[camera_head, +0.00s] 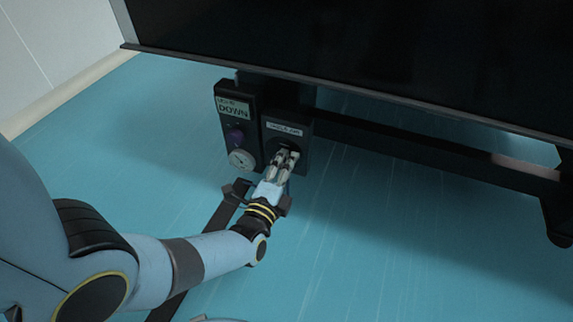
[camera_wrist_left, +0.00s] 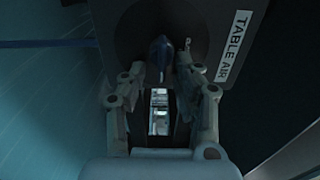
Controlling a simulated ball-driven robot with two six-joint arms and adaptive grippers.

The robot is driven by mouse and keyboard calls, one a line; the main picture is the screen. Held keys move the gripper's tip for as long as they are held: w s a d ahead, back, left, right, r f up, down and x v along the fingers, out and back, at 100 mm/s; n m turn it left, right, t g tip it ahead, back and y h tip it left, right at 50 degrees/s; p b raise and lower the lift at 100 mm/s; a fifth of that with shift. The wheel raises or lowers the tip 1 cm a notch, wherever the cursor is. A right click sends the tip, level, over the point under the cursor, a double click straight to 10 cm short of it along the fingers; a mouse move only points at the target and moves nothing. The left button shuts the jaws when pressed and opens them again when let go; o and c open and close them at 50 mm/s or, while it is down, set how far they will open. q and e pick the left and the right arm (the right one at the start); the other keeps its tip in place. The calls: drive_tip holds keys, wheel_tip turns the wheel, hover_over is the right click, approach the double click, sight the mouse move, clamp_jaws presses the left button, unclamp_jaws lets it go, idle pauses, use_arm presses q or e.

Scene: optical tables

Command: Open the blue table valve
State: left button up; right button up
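The blue table valve (camera_wrist_left: 161,54) shows in the left wrist view as a dark blue handle on a round dark plate, beside a white "TABLE AIR" label (camera_wrist_left: 234,45). My left gripper (camera_wrist_left: 160,68) has its two fingers apart, one on each side of the handle. The handle is between or just beyond the fingertips; contact cannot be told. In the head view my left gripper (camera_head: 287,155) reaches the right-hand dark panel (camera_head: 302,132) under the table and hides the valve. My right gripper is not in view.
The black table (camera_head: 360,50) overhangs above. A dark crossbar (camera_head: 430,160) runs right. The blue floor (camera_head: 400,250) is open.

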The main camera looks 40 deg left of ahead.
use_arm(q)
drive_tip(key=v, duration=0.7)
drive_tip(key=shift+s, duration=0.25)
drive_tip(key=shift+d, duration=0.1)
